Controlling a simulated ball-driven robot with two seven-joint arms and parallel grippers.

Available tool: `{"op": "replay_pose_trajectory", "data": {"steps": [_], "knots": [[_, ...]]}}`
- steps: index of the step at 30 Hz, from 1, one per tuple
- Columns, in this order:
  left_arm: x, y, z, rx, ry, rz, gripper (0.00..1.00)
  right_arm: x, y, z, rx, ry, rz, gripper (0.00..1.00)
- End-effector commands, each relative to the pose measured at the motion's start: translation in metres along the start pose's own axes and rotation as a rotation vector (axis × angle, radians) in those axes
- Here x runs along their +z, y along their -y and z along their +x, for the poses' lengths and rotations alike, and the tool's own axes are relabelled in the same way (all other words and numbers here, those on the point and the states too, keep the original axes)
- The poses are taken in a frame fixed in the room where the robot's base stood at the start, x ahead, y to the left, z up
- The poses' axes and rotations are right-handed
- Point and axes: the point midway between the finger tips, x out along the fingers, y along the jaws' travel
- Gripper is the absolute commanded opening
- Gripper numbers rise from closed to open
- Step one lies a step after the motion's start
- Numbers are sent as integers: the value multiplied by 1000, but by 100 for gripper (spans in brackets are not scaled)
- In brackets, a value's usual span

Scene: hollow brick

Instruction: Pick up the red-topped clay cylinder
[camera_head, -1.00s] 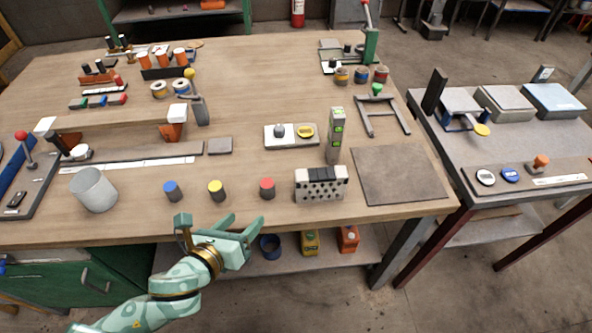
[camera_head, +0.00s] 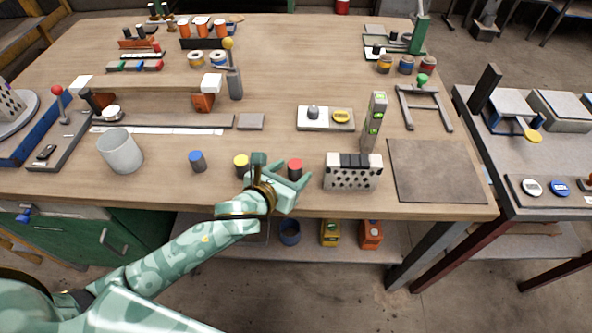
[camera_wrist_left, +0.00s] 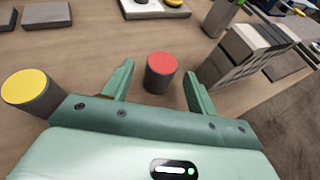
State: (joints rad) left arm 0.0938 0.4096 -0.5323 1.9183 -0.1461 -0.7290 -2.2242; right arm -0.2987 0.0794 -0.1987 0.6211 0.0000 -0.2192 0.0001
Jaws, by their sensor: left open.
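The red-topped clay cylinder (camera_head: 295,168) stands upright near the front edge of the workbench. It also shows in the left wrist view (camera_wrist_left: 161,72), a dark cylinder with a red top, just ahead of and between my fingers. My left gripper (camera_head: 288,172) is open, with its fingertips at the cylinder in the head view. In the left wrist view the open fingers (camera_wrist_left: 158,88) lie to either side, with gaps on both sides. Whether they touch it cannot be seen. My right gripper is not in view.
A yellow-topped cylinder (camera_head: 241,165) stands close on the left of my gripper, and a blue-topped one (camera_head: 197,161) farther left. A hollow perforated brick (camera_head: 352,174) stands close on the right. A grey cup (camera_head: 121,151) is at far left. Bench behind the red top is free.

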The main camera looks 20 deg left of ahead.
Motion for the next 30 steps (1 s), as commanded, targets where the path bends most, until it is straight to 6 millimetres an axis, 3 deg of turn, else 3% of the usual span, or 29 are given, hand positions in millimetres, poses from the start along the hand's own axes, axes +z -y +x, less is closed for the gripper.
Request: {"op": "replay_pose_trajectory", "data": {"steps": [6,15,17,21,30], "knots": [[0,0,38,0,-2,-3,58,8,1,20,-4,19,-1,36],[4,0,44,-1,0,-1,58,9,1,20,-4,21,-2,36],[4,0,44,-1,0,-1,46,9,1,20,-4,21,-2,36],[4,0,44,-1,0,-1,8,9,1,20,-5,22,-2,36],[5,0,44,-1,1,-1,8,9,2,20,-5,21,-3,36]]}}
